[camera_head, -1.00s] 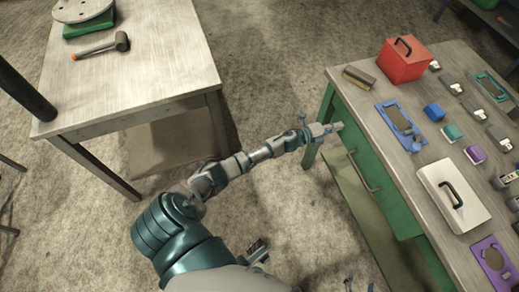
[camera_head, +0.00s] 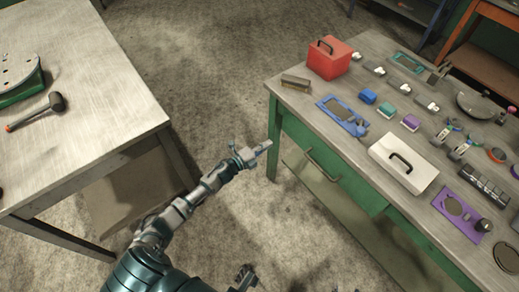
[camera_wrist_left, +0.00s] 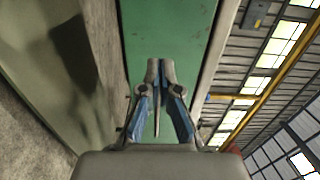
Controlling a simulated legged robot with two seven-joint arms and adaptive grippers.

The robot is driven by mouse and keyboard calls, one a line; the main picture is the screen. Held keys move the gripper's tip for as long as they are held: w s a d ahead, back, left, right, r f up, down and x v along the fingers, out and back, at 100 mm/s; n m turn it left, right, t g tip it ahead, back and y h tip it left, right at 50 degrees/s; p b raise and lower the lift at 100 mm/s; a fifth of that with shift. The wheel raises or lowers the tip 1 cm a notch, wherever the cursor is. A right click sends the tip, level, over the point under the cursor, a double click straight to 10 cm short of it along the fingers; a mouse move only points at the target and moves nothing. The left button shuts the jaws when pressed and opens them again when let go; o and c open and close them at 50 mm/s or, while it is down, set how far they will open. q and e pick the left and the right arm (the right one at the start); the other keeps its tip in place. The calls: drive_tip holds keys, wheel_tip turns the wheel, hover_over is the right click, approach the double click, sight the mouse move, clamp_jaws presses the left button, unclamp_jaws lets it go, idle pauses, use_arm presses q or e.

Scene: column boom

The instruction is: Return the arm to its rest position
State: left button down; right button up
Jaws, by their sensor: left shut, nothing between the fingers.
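My left gripper (camera_head: 262,150) shows in the head view at the end of my left arm, which reaches up from the lower left. It is over the floor, just left of the near leg of the green workbench (camera_head: 274,140). Its slim fingers are shut with nothing between them. In the left wrist view the gripper (camera_wrist_left: 160,66) has its fingertips together in front of a green panel (camera_wrist_left: 170,28), apparently of the workbench; the distance is hard to judge.
The workbench carries a red box (camera_head: 328,60), a white case (camera_head: 402,164), a blue tray (camera_head: 340,115) and several small parts. A table (camera_head: 90,90) with a hammer (camera_head: 36,111) stands at left. Bare floor (camera_head: 205,75) lies between them.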

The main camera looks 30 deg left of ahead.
use_arm(q)
drive_tip(key=s+f+n+g+y+p, duration=0.65)
drive_tip(key=s+f+n, duration=0.75)
drive_tip(key=s+f, duration=0.5)
drive_tip(key=s+d+f+n+g+p, duration=0.1)
drive_tip(key=s+d+f+n+g, duration=0.1)
drive_tip(key=s, duration=0.6)
drive_tip(key=s+d+f+n+g+p, duration=0.1)
drive_tip(key=s+d+f+n+g, duration=0.1)
drive_tip(key=s, duration=0.7)
drive_tip(key=s+d+f+n+g+p, duration=0.1)
drive_tip(key=s+d+f+g, duration=0.3)
drive_tip(key=s, duration=0.5)
drive_tip(key=shift+s+n+p, duration=0.25)
drive_tip(key=shift+n+p, duration=0.05)
drive_tip(key=shift+n, duration=0.3)
use_arm(e)
drive_tip(key=s+d+f+g, duration=0.1)
drive_tip(key=s+f+g, duration=0.1)
drive_tip(key=s+f, duration=0.2)
drive_tip(key=s+d+f+g, duration=0.1)
drive_tip(key=s+f, duration=0.3)
drive_tip(key=f, duration=0.6)
drive_tip(key=s+d+f+g+h, duration=0.1)
drive_tip(key=s+f+g, duration=0.1)
drive_tip(key=s+f, duration=0.2)
wheel_tip(320, 180, down, 3)
drive_tip(key=shift+s+f+g, duration=0.1)
drive_tip(key=shift+s+g, duration=0.05)
drive_tip(key=shift+g, duration=0.15)
